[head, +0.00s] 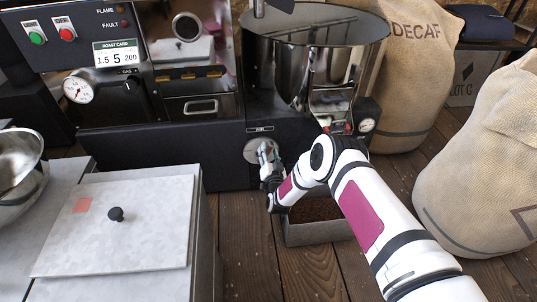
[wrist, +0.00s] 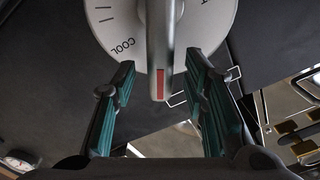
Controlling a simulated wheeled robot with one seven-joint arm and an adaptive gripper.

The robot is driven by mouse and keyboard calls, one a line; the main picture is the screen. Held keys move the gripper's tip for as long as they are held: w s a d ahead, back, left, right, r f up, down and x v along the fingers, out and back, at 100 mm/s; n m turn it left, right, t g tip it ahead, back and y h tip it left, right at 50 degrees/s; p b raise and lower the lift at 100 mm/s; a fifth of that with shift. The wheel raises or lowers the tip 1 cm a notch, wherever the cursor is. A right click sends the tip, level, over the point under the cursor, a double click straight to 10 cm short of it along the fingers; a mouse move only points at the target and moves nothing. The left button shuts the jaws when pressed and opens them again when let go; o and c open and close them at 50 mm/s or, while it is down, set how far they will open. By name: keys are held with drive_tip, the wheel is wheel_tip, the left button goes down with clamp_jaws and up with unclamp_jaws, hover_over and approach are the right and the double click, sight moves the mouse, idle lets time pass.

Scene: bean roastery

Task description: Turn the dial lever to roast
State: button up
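The dial (head: 252,150) is a round pale plate low on the roaster's dark front panel. In the wrist view the dial plate (wrist: 215,20) fills the top, with the word COOL at its lower left and a cut-off letter at upper right. The grey dial lever (wrist: 160,45) has a red stripe near its tip and points down in the wrist picture, between the two labels. My gripper (wrist: 159,68) is open, with a teal-padded finger on each side of the lever and a visible gap on both sides. In the head view my gripper (head: 267,158) is at the dial and partly covers it.
A grey bin of dark beans (head: 313,211) sits on the floor below my arm. A lidded pale cabinet (head: 130,240) stands at the left front. Burlap sacks (head: 490,165) stand at right. A metal drum (head: 310,55) is above the dial.

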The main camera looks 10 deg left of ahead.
drive_tip(key=shift+x, duration=0.85)
drive_tip(key=shift+c, duration=0.2)
clamp_jaws()
